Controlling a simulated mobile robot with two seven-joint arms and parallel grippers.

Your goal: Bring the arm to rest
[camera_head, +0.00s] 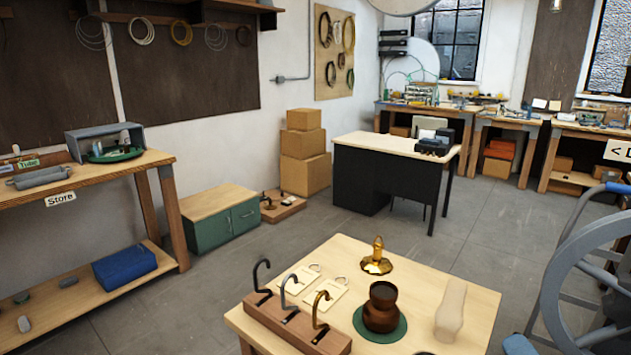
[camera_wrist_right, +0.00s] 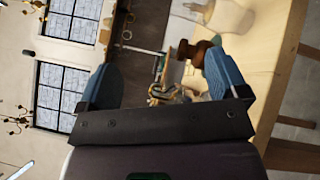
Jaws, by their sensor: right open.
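My right gripper (camera_wrist_right: 158,72) shows in the right wrist view with its two blue fingers wide apart and nothing between them. The wrist view is turned sideways. The light wooden table (camera_head: 468,302) is at the bottom of the head view. A brown turned piece (camera_head: 381,308) stands upright on a round green mat (camera_head: 400,335); it also shows beyond the fingers in the wrist view (camera_wrist_right: 193,50). A brass piece (camera_head: 377,258) stands behind it. A pale shaped piece (camera_head: 450,312) is to its right. Neither arm shows in the head view.
A wooden rack (camera_head: 280,325) with three hooks stands at the table's left edge, beside flat cards with rings (camera_head: 325,293). A large grey wheel (camera_head: 580,285) is at the right. A shelf bench (camera_head: 95,180) lines the left wall. Open floor lies behind the table.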

